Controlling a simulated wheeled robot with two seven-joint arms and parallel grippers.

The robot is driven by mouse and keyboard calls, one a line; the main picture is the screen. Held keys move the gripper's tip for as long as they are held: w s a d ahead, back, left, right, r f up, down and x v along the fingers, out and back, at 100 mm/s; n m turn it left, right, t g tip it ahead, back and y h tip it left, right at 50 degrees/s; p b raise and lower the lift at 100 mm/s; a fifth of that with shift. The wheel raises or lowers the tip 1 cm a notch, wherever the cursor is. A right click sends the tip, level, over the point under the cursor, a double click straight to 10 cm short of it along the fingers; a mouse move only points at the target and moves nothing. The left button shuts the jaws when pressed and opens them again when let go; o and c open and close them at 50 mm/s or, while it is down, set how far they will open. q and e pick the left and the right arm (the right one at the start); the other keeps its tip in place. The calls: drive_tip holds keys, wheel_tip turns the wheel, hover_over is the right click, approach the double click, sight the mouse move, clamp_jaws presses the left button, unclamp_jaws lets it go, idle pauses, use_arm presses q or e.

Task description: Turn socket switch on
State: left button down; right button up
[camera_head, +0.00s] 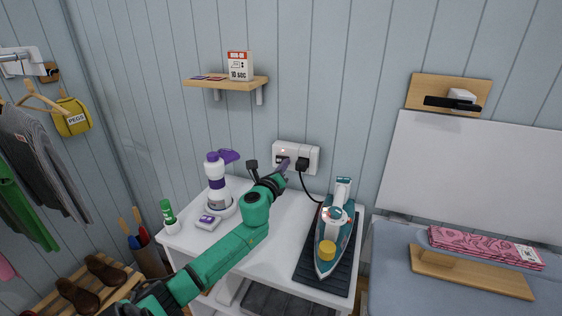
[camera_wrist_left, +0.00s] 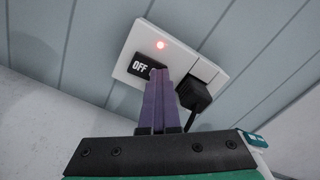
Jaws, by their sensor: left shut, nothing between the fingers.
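A white double wall socket (camera_head: 309,151) is on the panelled wall above the white table. In the left wrist view the socket (camera_wrist_left: 206,70) has a red light and a dark rocker switch (camera_wrist_left: 142,66) reading "OFF". A black plug (camera_wrist_left: 194,93) sits in the socket's right part. My left gripper (camera_head: 285,163) is at the socket's left part in the head view. In the left wrist view its purple fingers (camera_wrist_left: 160,74) are shut and empty, with the tips at the switch's right end, partly hiding it. I cannot tell if they touch. My right gripper is not in view.
An iron (camera_head: 336,228) stands on a dark mat just right of my left arm. A white and purple bottle (camera_head: 215,180) stands to the left. A shelf (camera_head: 226,83) hangs above the socket. The wall between shelf and socket is clear.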

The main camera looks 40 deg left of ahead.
use_arm(q)
drive_tip(key=shift+s+d+f, duration=0.1)
drive_tip(key=shift+d+f, duration=0.05)
drive_tip(key=shift+f, duration=0.1)
drive_tip(key=p+v, duration=0.1)
drive_tip(key=v, duration=0.3)
drive_tip(key=shift+s, duration=0.15)
drive_tip(key=shift+s, duration=0.1)
drive_tip(key=b+v, duration=0.2)
drive_tip(key=v, duration=1.2)
drive_tip(key=shift+s, duration=0.2)
drive_tip(key=shift+d, duration=0.15)
